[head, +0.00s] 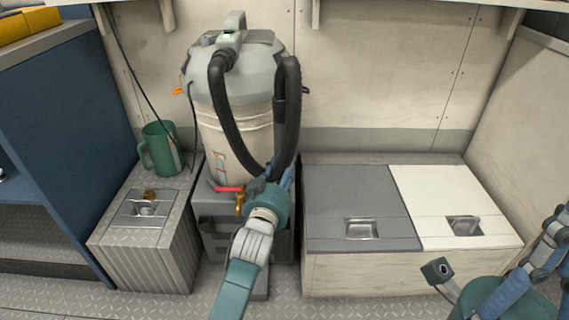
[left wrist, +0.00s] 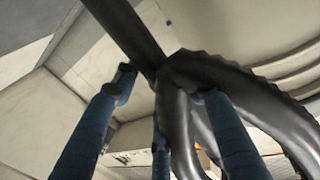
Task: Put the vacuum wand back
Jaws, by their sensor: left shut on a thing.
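The shop vacuum (head: 235,115), with a grey lid and cream drum, stands on a dark grey base between the lockers. Its black ribbed hose (head: 222,110) loops down in front of the drum and up on the right. The dark vacuum wand (head: 280,115) stands nearly upright at the drum's right side. In the left wrist view the wand (left wrist: 122,28) runs in from the top, beside the hose (left wrist: 250,88). My left gripper (head: 277,175) is shut on the wand low beside the drum; its blue fingers partly hide the grip. My right gripper (head: 552,240) is at the lower right, partly cut off.
A green mug (head: 160,148) stands on the ribbed metal locker (head: 110,235) at left. A grey-and-white locker top (head: 345,190) with recessed latches is clear at right. A red-handled valve (head: 230,189) sits close to my left gripper. A blue cabinet (head: 55,130) borders the left.

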